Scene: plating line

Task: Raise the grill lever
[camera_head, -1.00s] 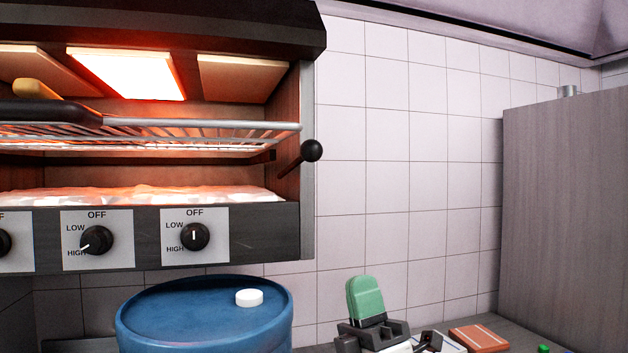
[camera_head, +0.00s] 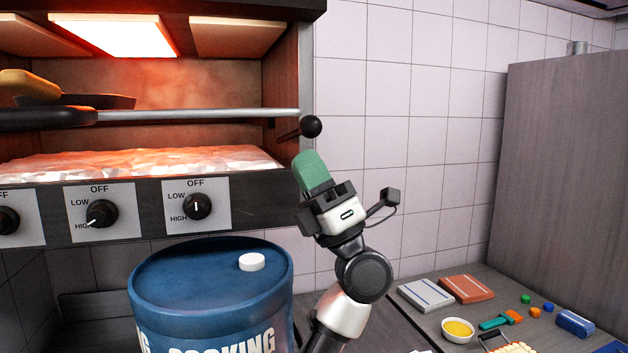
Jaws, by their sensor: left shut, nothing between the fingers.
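The grill lever (camera_head: 290,134) is a short dark rod with a black ball knob (camera_head: 311,126) at the right side of the grill (camera_head: 120,228). The rod points out and slightly up. My left gripper (camera_head: 311,168) has green fingers, is shut and empty, and points up just below the knob. A narrow gap shows between fingertips and knob; I cannot tell how far apart they are in depth. My right gripper is not in view.
A blue cooking drum (camera_head: 180,285) with a white cap stands below the grill, left of my arm. The counter at right holds a bowl (camera_head: 458,330), books (camera_head: 466,288) and small coloured items. A tall grey cabinet (camera_head: 560,170) stands at right. The tiled wall beside the knob is clear.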

